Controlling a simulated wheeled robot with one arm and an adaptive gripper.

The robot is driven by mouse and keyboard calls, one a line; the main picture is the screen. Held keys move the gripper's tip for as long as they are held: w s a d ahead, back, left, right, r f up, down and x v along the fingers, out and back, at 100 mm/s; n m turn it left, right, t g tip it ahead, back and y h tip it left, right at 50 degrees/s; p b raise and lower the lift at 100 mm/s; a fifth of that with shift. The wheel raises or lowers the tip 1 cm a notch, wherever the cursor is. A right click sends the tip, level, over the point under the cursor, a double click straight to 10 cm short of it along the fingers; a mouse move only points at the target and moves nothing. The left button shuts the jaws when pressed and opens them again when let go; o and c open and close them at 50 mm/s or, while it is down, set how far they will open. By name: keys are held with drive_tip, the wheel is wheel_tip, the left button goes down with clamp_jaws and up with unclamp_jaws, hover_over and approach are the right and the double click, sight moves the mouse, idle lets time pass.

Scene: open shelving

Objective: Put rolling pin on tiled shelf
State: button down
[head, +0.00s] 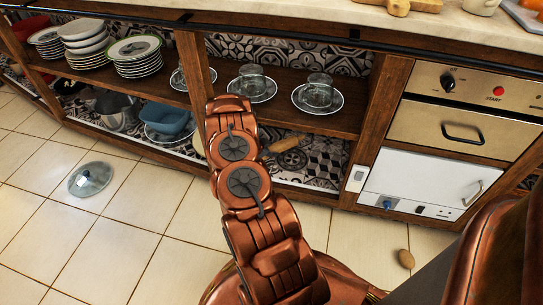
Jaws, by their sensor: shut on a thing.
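The tan wooden rolling pin (284,145) shows in part just right of my arm, at the lower compartment with patterned tiles. Its left end is hidden behind my arm. The tiled shelf (310,170) is this low compartment with black-and-white tiles on its floor and back. I cannot tell whether the rolling pin touches the tiles or is held above them. My copper-coloured arm reaches up the middle of the view to the shelving, and its links hide my gripper and its fingers.
Glass cups on saucers (318,97) stand on the wooden shelf above. Plates (135,55) are stacked at left, over a blue dish (168,122) and pots. A wooden post (193,70) divides the bays. A glass lid (90,179) and a small brown object (406,258) lie on the floor.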

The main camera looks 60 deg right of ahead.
drive_tip(key=shift+w+d, duration=0.1)
drive_tip(key=shift+d, duration=0.3)
wheel_tip(320, 180, down, 4)
drive_tip(key=shift+r+b, duration=0.25)
drive_tip(key=shift+b, duration=0.8)
drive_tip(key=shift+c, duration=2.3)
unclamp_jaws()
drive_tip(key=shift+f, duration=0.1)
drive_tip(key=p+v, duration=0.3)
drive_tip(key=v, duration=0.8)
drive_tip(key=shift+d, duration=0.2)
drive_tip(key=shift+p+v, duration=0.35)
drive_tip(key=shift+v, duration=0.4)
